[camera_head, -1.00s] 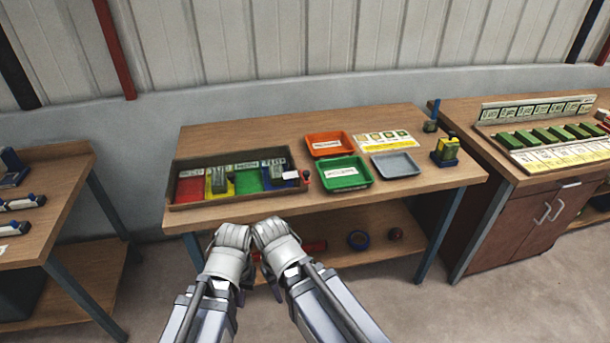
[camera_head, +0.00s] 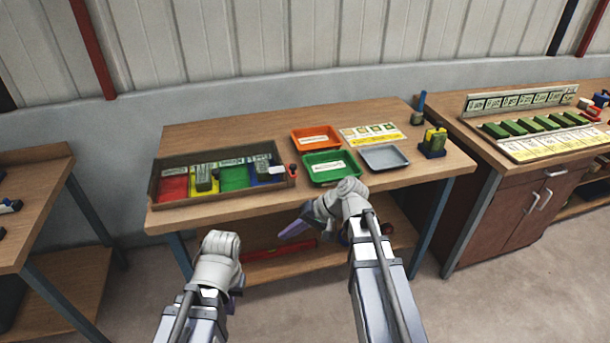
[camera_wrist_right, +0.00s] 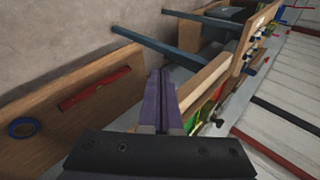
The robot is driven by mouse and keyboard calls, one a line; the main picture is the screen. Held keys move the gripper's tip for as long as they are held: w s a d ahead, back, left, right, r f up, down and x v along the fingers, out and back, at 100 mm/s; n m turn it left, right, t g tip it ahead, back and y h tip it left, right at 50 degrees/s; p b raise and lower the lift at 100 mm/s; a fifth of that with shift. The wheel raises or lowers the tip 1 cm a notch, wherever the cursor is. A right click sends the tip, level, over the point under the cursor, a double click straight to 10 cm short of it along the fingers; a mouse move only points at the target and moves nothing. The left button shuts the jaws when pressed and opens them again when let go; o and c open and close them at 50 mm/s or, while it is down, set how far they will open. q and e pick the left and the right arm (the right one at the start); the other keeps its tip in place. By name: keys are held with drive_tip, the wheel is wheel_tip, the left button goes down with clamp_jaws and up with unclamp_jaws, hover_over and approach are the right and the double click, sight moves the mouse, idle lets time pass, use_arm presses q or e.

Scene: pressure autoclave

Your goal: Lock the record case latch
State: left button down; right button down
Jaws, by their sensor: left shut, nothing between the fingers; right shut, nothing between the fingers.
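The record case (camera_head: 160,198) is a brown open box at the left of the middle bench, with red, yellow, green and blue sections inside. A small red and dark piece (camera_head: 293,170) at its right end looks like the latch; its position is too small to tell. My right gripper (camera_head: 296,231) is shut and empty in front of the bench edge, below and apart from the case. Its closed purple fingers (camera_wrist_right: 160,75) fill the middle of the right wrist view. My left gripper (camera_head: 237,281) is shut and lower, in front of the bench; its fingers are mostly hidden.
Orange (camera_head: 315,138), green (camera_head: 330,180) and grey (camera_head: 383,158) trays lie right of the case, near a yellow label card (camera_head: 371,133). A red bar (camera_head: 280,250) lies on the lower shelf.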

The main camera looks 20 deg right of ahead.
drive_tip(key=w+d+r+m+t+y+b, duration=0.1)
drive_tip(key=w+d+r+m+t, duration=0.15)
drive_tip(key=d, duration=0.25)
drive_tip(key=w+d+r+m+t+y+b, duration=0.1)
drive_tip(key=w+d+r+t, duration=0.15)
drive_tip(key=d, duration=0.25)
drive_tip(key=m+t, duration=0.3)
approach(295, 168)
drive_tip(key=s+d, duration=0.5)
drive_tip(key=d, duration=0.1)
drive_tip(key=shift+w+a+n+y, duration=0.1)
drive_tip(key=shift+n+y, duration=0.15)
drive_tip(key=shift+y, duration=0.15)
drive_tip(key=shift+w+b, duration=0.1)
drive_tip(key=shift+b, duration=0.2)
drive_tip(key=x, duration=0.4)
drive_tip(key=b+x, duration=0.1)
drive_tip(key=x, duration=0.4)
drive_tip(key=b+x, duration=0.1)
drive_tip(key=x, duration=0.4)
drive_tip(key=shift+r, duration=0.3)
drive_tip(key=shift+t, duration=0.3)
drive_tip(key=shift+a+m+t+h, duration=0.25)
drive_tip(key=shift+m+t+h, duration=0.05)
drive_tip(key=shift+m+h, duration=0.1)
